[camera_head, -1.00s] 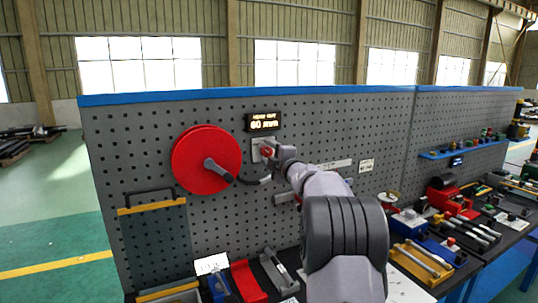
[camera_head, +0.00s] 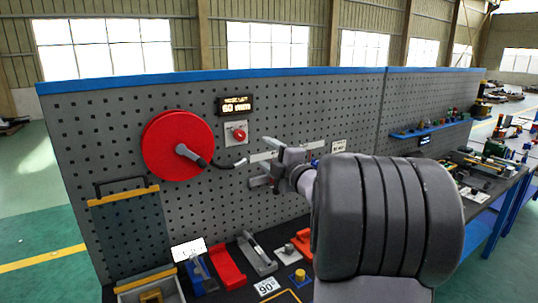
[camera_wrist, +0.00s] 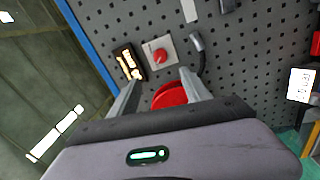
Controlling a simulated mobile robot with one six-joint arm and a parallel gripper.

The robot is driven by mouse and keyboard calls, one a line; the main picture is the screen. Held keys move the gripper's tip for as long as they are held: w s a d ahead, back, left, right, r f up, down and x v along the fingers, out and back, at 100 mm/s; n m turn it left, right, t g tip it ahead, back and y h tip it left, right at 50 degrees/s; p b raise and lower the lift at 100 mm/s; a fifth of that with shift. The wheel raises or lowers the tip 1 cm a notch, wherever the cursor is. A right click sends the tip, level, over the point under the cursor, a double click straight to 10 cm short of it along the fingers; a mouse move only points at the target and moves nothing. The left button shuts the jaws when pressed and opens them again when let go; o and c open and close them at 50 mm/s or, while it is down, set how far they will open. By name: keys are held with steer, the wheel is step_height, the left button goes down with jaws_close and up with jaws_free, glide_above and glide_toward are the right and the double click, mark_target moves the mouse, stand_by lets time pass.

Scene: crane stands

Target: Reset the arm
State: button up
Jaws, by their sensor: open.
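My gripper (camera_head: 287,158) is in front of the pegboard, right of the red knob on its light plate (camera_head: 236,133), and apart from it. In the wrist view my gripper (camera_wrist: 158,90) has its two fingers spread with nothing held between them. The red knob (camera_wrist: 160,56) shows just beyond the fingertips there, and part of the red disc (camera_wrist: 170,96) shows between the fingers. In the head view the whole red disc (camera_head: 165,130) hangs on the board with a dark crank handle. My arm covers part of the bench.
A small display (camera_head: 235,106) sits above the knob. A blue shelf (camera_head: 430,130) is on the right panel. The bench below holds a red bracket (camera_head: 228,266), a grey bracket (camera_head: 258,255) and many tools at right. The space before the board at left is clear.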

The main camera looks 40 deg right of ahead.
steer(key=shift+s+a, duration=0.1)
steer(key=shift+s, duration=0.3)
steer(key=s+a+f+m+g+h, duration=0.1)
steer(key=s+a+m+g, duration=0.15)
steer(key=a+m, duration=0.5)
steer(key=s+a+f+m+g+h, duration=0.1)
steer(key=s+a+f+m+g, duration=0.3)
steer(key=a, duration=0.7)
steer(key=s+a+f+m+g+y, duration=0.2)
steer(key=s+a+f+m+y, duration=0.1)
steer(key=s+a, duration=0.6)
steer(key=s+a+f+m+g+y, duration=0.3)
steer(key=s+a+f+y, duration=0.2)
steer(key=a, duration=0.9)
steer(key=s+f, duration=0.2)
steer(key=s, duration=0.2)
steer(key=shift+s+g, duration=0.3)
steer(key=shift+g, duration=0.05)
